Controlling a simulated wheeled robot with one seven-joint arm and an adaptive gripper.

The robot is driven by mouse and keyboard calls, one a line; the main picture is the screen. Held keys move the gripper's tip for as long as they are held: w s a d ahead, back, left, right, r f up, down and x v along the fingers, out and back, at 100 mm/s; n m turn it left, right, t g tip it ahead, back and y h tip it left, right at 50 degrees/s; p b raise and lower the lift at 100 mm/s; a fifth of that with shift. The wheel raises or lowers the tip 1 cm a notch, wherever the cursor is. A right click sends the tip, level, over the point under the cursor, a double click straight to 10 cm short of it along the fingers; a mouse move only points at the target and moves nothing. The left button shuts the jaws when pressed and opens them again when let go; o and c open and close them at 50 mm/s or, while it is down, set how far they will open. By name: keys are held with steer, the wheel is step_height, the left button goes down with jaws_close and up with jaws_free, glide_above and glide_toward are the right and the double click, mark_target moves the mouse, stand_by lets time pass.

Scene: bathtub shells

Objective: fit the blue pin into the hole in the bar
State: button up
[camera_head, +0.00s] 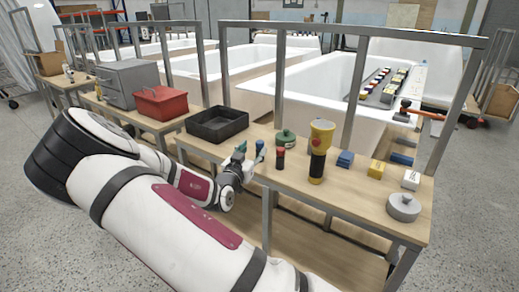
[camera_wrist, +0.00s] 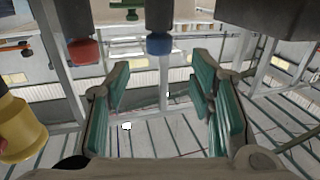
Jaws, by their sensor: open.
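The blue pin (camera_head: 260,149) stands upright on the wooden bench, just right of my gripper (camera_head: 238,160) in the head view. In the wrist view the blue pin's coloured end (camera_wrist: 160,44) shows at the top middle, below a dark body. My gripper (camera_wrist: 160,85) is open and empty. Its two teal fingers are spread to either side of the pin's line, and the pin appears beyond them, not between the pads. I cannot make out which bar has the hole, and no hole is visible.
A red and black pin (camera_head: 280,158) stands close to the right of the blue one. A green round object (camera_head: 286,139), a yellow and black cylinder (camera_head: 318,150) and a black tray (camera_head: 216,124) are nearby. Metal posts (camera_head: 267,215) flank the bench. Small blocks lie further right.

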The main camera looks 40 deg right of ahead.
mark_target(258, 145)
steer(key=shift+f+b+x, duration=0.2)
steer(key=shift+b+x, duration=0.3)
steer(key=shift+x, duration=1.2)
steer(key=shift+f+b+x, duration=0.2)
steer(key=shift+b+x, duration=0.25)
steer(key=shift+x, duration=1.25)
steer(key=shift+c, duration=0.3)
jaws_close()
